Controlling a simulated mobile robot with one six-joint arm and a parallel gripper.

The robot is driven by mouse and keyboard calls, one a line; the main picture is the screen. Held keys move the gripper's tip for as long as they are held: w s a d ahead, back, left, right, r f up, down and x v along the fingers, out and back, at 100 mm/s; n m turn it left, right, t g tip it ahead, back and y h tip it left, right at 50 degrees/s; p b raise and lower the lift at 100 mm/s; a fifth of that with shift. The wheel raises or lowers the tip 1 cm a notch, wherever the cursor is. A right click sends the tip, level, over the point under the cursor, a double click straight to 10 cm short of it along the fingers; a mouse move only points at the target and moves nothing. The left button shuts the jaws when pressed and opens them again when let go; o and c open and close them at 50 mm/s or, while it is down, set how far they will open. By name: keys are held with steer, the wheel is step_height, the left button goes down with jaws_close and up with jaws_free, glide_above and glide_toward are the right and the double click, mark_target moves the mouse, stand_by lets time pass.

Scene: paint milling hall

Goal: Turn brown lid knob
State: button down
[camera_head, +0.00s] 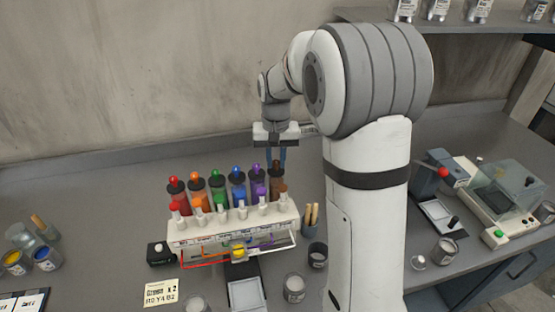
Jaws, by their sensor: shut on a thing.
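A white dispenser rack (180,238) stands on the grey bench and holds a row of bottles with coloured knobs: red, orange, green, blue, purple and brown. The brown bottle (279,190) is at the right end of the row. The bottle stands upright in the rack.
The purple bottle (258,183) stands close on the left. A cup (317,255), a tin (294,288) and a tray (246,293) stand in front. The bench behind the rack is clear.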

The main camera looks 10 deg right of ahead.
mark_target(276, 161)
stand_by(0.3)
steer(key=c, duration=1.3)
jaws_free()
step_height(276, 161, up, 8)
steer(key=shift+f+b, duration=0.25)
steer(key=shift+b, duration=0.35)
steer(key=shift+r, duration=0.15)
